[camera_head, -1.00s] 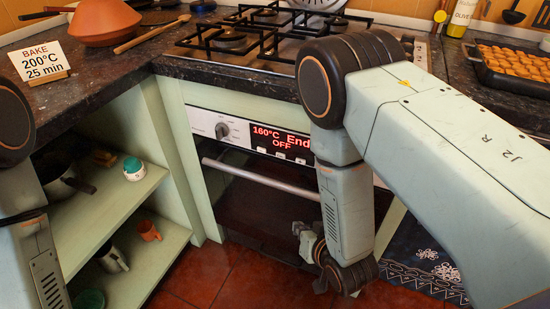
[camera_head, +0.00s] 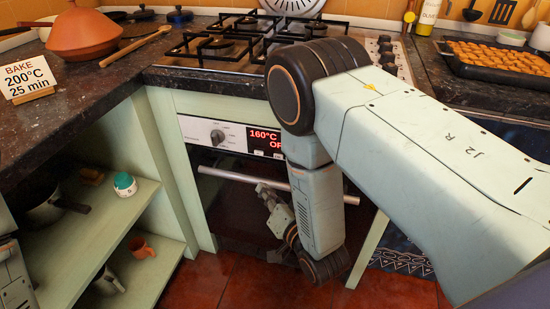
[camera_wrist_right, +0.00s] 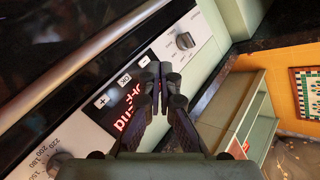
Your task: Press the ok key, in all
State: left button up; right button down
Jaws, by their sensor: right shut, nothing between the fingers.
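The ok key (camera_wrist_right: 124,78) is a small light key on the oven's panel, between a plus key (camera_wrist_right: 101,101) and a minus key (camera_wrist_right: 145,60) in the right wrist view. The red display (camera_wrist_right: 134,108) is beside the keys. In the head view the display (camera_head: 264,142) shows 160°C and part of a second line; my right arm hides the rest. My right gripper (camera_wrist_right: 161,70) is shut and empty, its tips in front of the panel near the minus key; contact cannot be told. In the head view it (camera_head: 268,197) is by the oven handle. My left gripper is out of view.
The oven handle (camera_head: 250,181) runs below the panel. A knob (camera_head: 217,137) is left of the display. A card (camera_head: 27,79) reading bake, 200°C, 25 min stands on the left counter. Open shelves (camera_head: 115,200) hold a jar, a mug and pans.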

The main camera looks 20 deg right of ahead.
aim_at(278, 157)
jog(key=shift+d, duration=0.2)
jog(key=shift+w, duration=0.1)
jog(key=shift+w+d+b, duration=0.5)
jog(key=shift+w+d, duration=0.3)
jog(key=shift+w, duration=0.4)
jog(key=shift+w+d+b, duration=0.45)
jog(key=shift+w+d, duration=0.35)
jog(key=shift+w, duration=0.35)
jog(key=shift+w+d+b, duration=0.5)
jog(key=shift+w+d, duration=0.3)
jog(key=shift+w, duration=0.4)
jog(key=shift+w+d, duration=0.25)
jog(key=shift+w, duration=0.1)
